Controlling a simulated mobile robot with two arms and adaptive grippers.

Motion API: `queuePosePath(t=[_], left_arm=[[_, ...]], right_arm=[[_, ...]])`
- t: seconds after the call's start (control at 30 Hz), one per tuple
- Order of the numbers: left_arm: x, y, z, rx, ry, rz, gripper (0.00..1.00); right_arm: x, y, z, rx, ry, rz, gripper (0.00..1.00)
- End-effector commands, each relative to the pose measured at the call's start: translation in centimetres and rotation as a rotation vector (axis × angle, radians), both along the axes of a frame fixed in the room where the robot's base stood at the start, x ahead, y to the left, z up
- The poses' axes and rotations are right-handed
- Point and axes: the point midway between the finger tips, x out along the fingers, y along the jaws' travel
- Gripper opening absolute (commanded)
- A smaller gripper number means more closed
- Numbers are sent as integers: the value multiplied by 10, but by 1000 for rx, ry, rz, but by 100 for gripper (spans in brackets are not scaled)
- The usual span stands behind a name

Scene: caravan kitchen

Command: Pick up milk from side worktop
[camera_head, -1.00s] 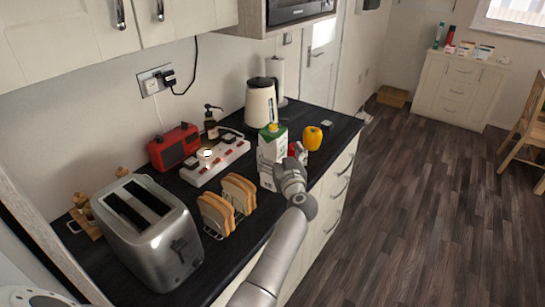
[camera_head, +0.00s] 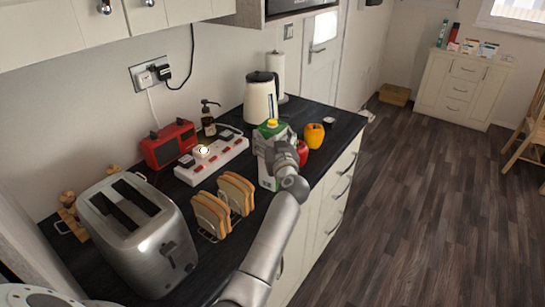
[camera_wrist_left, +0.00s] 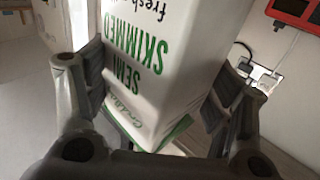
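The milk (camera_head: 262,150), a white and green carton with a yellow cap, stands upright on the dark worktop (camera_head: 322,175). My left gripper (camera_head: 270,150) reaches it from the front right and covers part of it in the head view. In the left wrist view the milk carton (camera_wrist_left: 150,60), lettered "semi skimmed", fills the space between the two fingers (camera_wrist_left: 158,95), one on each side. The fingers are spread; whether the pads press on the carton is hard to see. My right gripper is not in view.
A yellow pepper (camera_head: 314,135) and a red round item (camera_head: 302,153) sit close to the right of the carton. A white kettle (camera_head: 260,100) stands behind. A socket strip (camera_head: 212,160), red radio (camera_head: 168,144), toast rack (camera_head: 222,205) and toaster (camera_head: 140,235) lie to the left.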

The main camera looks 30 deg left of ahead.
Motion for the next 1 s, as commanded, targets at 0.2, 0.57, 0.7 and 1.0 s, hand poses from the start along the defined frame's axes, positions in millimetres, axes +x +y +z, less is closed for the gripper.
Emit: queuePosePath(t=[0.2,0.57,0.7,1.0], left_arm=[[0,0,-1,-1,2,0,42],[0,0,3,2,-4,0,0],[0,0,2,2,-4,0,0],[0,0,28,1,-9,-1,0]], right_arm=[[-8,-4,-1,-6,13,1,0],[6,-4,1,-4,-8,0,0],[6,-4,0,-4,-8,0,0],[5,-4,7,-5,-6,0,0]])
